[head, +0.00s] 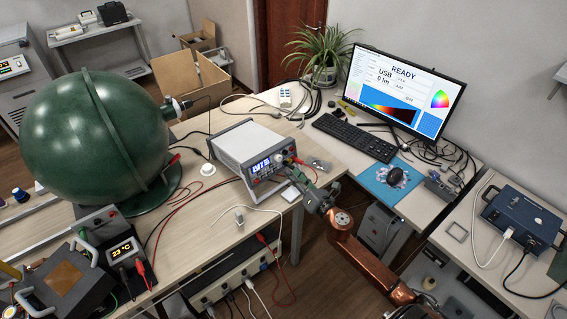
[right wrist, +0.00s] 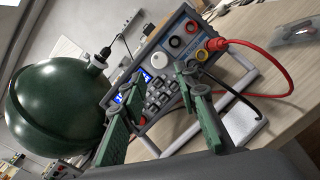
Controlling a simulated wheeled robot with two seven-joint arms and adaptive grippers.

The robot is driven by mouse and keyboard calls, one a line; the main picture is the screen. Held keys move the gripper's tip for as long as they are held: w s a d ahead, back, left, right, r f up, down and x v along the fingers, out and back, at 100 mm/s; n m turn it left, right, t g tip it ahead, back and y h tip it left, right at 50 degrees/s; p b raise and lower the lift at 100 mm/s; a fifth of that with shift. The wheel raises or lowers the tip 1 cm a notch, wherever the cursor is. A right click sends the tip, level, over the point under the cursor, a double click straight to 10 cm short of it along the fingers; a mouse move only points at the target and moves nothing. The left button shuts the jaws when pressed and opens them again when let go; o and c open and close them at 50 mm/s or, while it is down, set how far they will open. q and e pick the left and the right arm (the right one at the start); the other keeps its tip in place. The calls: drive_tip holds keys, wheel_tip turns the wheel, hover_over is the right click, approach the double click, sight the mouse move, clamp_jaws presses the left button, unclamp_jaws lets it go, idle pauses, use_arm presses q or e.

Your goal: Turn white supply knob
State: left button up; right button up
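The white power supply (head: 240,145) stands on the wooden bench with its lit blue display and front panel facing right and forward. It also shows in the right wrist view (right wrist: 215,125), where its buttons, round controls and coloured terminals are close and tilted. My right gripper (head: 299,178) is in front of the panel's right part. In the right wrist view its two green fingers (right wrist: 161,82) are apart, pointing at the panel, with buttons visible between them. Contact cannot be told. My left gripper is not in view.
A red lead (right wrist: 265,60) and a black lead run from the panel's terminals. A large green sphere (head: 95,135) stands left of the supply. A monitor (head: 400,90) and keyboard (head: 354,137) are on the desk behind right. A white disc (head: 207,169) lies on the bench.

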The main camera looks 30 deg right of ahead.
sight(280, 159)
drive_tip(key=w, duration=0.7)
drive_tip(key=shift+w+b, duration=0.25)
drive_tip(key=shift+b, duration=0.05)
drive_tip(key=shift+c, duration=0.6)
clamp_jaws()
